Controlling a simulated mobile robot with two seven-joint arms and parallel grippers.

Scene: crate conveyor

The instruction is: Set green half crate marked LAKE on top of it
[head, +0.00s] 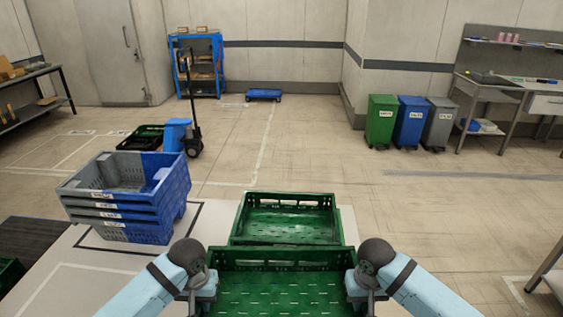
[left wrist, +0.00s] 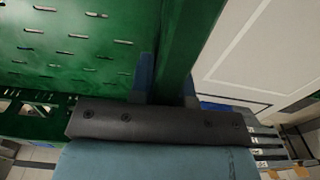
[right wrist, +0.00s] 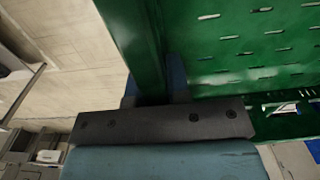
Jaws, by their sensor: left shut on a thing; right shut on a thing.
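A green half crate (head: 280,294) is held level between my two grippers at the bottom middle of the head view; no LAKE label shows on its visible faces. My left gripper (head: 203,288) is shut on its left wall, and my right gripper (head: 360,288) is shut on its right wall. The left wrist view shows the fingers (left wrist: 165,88) astride the wall, as does the right wrist view (right wrist: 153,88). Another green crate (head: 288,230), open and empty, stands just beyond the held one, its near side partly hidden. I cannot tell whether the two crates touch.
A stack of blue and grey crates (head: 128,214) stands on the pale surface to the left, inside a dark outline. A dark mat (head: 38,245) and part of another green crate (head: 9,272) lie farther left. Open floor lies to the right.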

